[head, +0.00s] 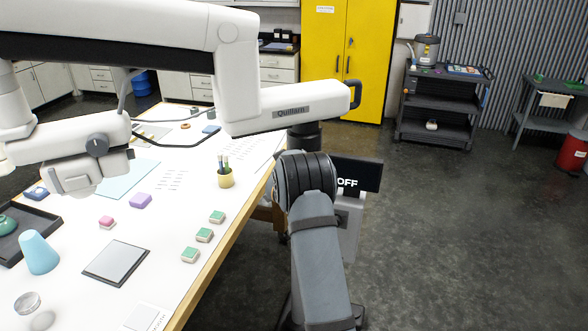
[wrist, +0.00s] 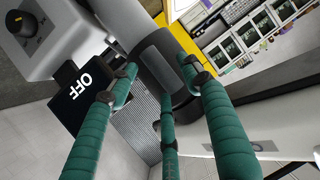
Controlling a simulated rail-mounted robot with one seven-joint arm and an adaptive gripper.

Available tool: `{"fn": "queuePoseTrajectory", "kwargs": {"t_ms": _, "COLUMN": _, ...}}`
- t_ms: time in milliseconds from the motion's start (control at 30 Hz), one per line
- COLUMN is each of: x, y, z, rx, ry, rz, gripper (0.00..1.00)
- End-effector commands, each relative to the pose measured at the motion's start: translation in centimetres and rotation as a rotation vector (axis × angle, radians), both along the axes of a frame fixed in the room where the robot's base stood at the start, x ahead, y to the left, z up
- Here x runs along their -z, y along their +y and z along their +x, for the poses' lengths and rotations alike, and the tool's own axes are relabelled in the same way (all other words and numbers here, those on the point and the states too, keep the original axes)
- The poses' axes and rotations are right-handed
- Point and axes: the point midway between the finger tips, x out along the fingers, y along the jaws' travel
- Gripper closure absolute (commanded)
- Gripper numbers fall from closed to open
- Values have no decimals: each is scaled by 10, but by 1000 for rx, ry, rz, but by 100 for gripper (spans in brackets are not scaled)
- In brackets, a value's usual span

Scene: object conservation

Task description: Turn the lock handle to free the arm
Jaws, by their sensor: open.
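A large white jointed arm marked "Quillarm" (head: 292,112) reaches over the table in the head view. My gripper (wrist: 158,70) shows in the wrist view with teal ribbed fingers spread apart. A dark grey rounded piece (wrist: 160,58) on a white body, possibly the handle, lies beyond and between the fingertips; I cannot tell whether they touch it. A black sign reading OFF (head: 347,180) stands right of my grey arm; it also shows in the wrist view (wrist: 82,95). The fingers are not visible in the head view.
The table (head: 205,275) holds green blocks (head: 204,235), a pencil cup (head: 226,178) and a blue cone (head: 38,252). A yellow cabinet (head: 325,65) stands behind.

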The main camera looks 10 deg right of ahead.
Motion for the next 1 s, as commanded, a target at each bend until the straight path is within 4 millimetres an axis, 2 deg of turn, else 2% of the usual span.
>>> {"fn": "queuePoseTrajectory", "kwargs": {"t_ms": 200, "x": -18, "y": 11, "z": -41, "rx": -1, "ry": -2, "rz": 0, "gripper": 51}}
{"fn": "queuePoseTrajectory", "kwargs": {"t_ms": 433, "x": -31, "y": 20, "z": -74, "rx": 1, "ry": -1, "rz": -1, "gripper": 51}}
{"fn": "queuePoseTrajectory", "kwargs": {"t_ms": 633, "x": -34, "y": 23, "z": -83, "rx": 1, "ry": -2, "rz": -1, "gripper": 51}}
{"fn": "queuePoseTrajectory", "kwargs": {"t_ms": 1000, "x": -33, "y": 22, "z": -81, "rx": 1, "ry": -1, "rz": -1, "gripper": 51}}
